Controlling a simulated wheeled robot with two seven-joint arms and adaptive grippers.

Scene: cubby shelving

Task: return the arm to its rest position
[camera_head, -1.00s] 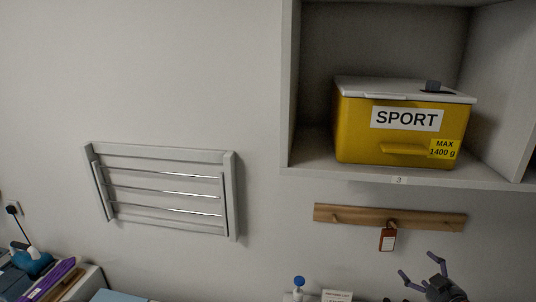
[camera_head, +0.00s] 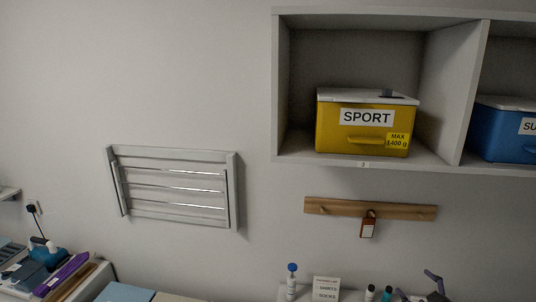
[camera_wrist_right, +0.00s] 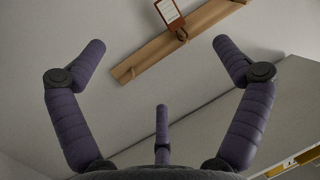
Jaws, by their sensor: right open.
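My right gripper (camera_head: 436,284) shows only in part at the bottom right of the head view, low in front of the wall. In the right wrist view the gripper (camera_wrist_right: 160,50) has its dark fingers spread wide, with nothing between them. The wooden peg rail (camera_wrist_right: 150,59) and a red-framed tag (camera_wrist_right: 169,12) are beyond the fingertips, apart from them. The rest of my right arm is hidden below the head view. My left gripper is not in view.
A wall cubby shelf (camera_head: 362,165) holds a yellow SPORT box (camera_head: 335,138) and a blue box (camera_head: 500,145). Below hangs a peg rail (camera_head: 335,207) with a tag (camera_head: 367,229). A slatted rack (camera_head: 170,154) is on the wall. Bottles and a sign (camera_head: 326,289) stand below.

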